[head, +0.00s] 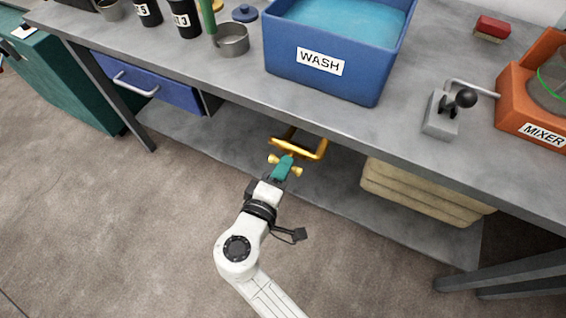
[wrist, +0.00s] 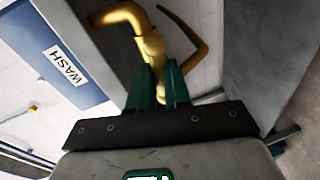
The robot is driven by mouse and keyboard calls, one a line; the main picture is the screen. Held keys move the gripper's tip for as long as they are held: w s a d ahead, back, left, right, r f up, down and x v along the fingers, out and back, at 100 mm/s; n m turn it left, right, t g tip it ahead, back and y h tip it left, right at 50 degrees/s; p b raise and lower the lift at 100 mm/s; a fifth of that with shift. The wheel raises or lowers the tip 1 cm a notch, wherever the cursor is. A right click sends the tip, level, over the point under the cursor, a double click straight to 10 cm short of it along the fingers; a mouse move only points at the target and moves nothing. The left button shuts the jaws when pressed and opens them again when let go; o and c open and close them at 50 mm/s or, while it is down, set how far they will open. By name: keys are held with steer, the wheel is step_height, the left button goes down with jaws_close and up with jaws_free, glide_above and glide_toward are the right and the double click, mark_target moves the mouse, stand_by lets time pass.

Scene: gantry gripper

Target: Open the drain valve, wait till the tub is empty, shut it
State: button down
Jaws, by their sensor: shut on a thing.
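The blue tub labelled WASH (head: 322,62) stands on the bench and holds light blue water (head: 345,18), its surface a little below the rim. Brass drain pipework (head: 312,153) shows under the bench edge below the tub; it also shows in the wrist view (wrist: 122,16). My gripper (head: 284,163), with green fingers, is shut on the brass drain valve (head: 298,171), whose rounded ends show on both sides of the fingers. In the wrist view the fingers close around the brass part (wrist: 153,48); the contact is partly hidden. I cannot tell whether the valve is open.
A grey block with a black-knobbed lever (head: 441,115) and the orange mixer (head: 545,105) stand right of the tub. A steel cup (head: 232,40) and dark labelled canisters stand left. A blue drawer (head: 150,85) is under the bench. A beige crate (head: 420,192) sits on the lower shelf.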

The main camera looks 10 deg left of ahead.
steer(key=shift+n+p, duration=0.35)
steer(key=shift+n, duration=0.15)
stand_by(0.3)
steer(key=c, duration=1.1)
jaws_free()
steer(key=v, duration=1)
steer(key=shift+s+a+r, duration=0.1)
steer(key=shift+s+a, duration=0.2)
steer(key=shift+s, duration=0.05)
